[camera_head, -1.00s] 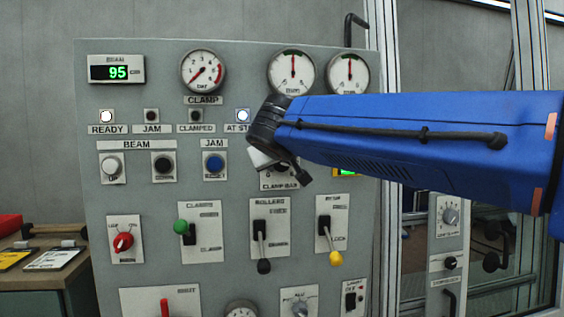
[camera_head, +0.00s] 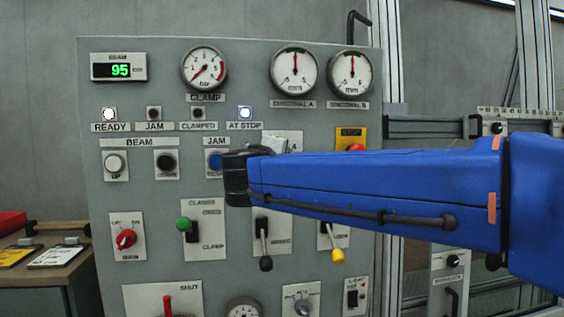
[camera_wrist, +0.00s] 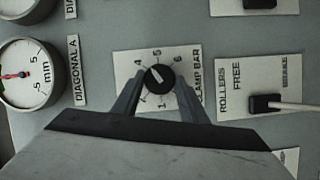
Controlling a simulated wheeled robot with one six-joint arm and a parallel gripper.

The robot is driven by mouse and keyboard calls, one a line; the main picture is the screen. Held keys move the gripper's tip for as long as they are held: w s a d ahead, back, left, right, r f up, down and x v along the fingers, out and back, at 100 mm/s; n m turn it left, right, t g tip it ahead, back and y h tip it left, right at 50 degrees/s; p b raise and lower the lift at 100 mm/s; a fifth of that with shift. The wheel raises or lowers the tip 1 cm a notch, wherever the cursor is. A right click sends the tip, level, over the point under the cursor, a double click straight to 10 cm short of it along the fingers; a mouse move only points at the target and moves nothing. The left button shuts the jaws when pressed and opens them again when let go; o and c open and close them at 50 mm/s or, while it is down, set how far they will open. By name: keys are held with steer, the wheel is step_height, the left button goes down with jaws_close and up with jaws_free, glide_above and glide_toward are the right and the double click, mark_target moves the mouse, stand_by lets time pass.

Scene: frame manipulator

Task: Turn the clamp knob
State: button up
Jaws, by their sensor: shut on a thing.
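The clamp knob (camera_wrist: 159,79) is a round black knob with a white mark, on a pale plate (camera_wrist: 124,66) labelled "CLAMP BAR" with a number scale. In the wrist view its mark points up and left, roughly toward the 4. My gripper (camera_wrist: 160,84) is shut on the knob, one finger on each side. In the head view my blue arm crosses from the right and hides the knob; only the top of its plate (camera_head: 292,139) shows. The clamp gauge (camera_head: 204,68) has its needle at the low end.
A red stop button (camera_head: 356,147) sits just above my arm. Below it are the rollers lever (camera_head: 265,262), a yellow-tipped lever (camera_head: 338,256) and a green-tipped lever (camera_head: 183,224). The blue jam button (camera_head: 214,161) is close to my wrist.

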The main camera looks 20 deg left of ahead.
steer(key=n+t+y, duration=0.1)
steer(key=n, duration=0.3)
steer(key=n+t+y, duration=0.1)
steer(key=n, duration=0.3)
steer(key=f+n+t+y, duration=0.1)
steer(key=n, duration=0.3)
steer(key=shift+w+d, duration=0.1)
steer(key=shift+d, duration=0.05)
steer(key=shift+n+y, duration=0.3)
steer(key=o, duration=1)
steer(key=v, duration=1.7)
steer(key=shift+f, duration=0.2)
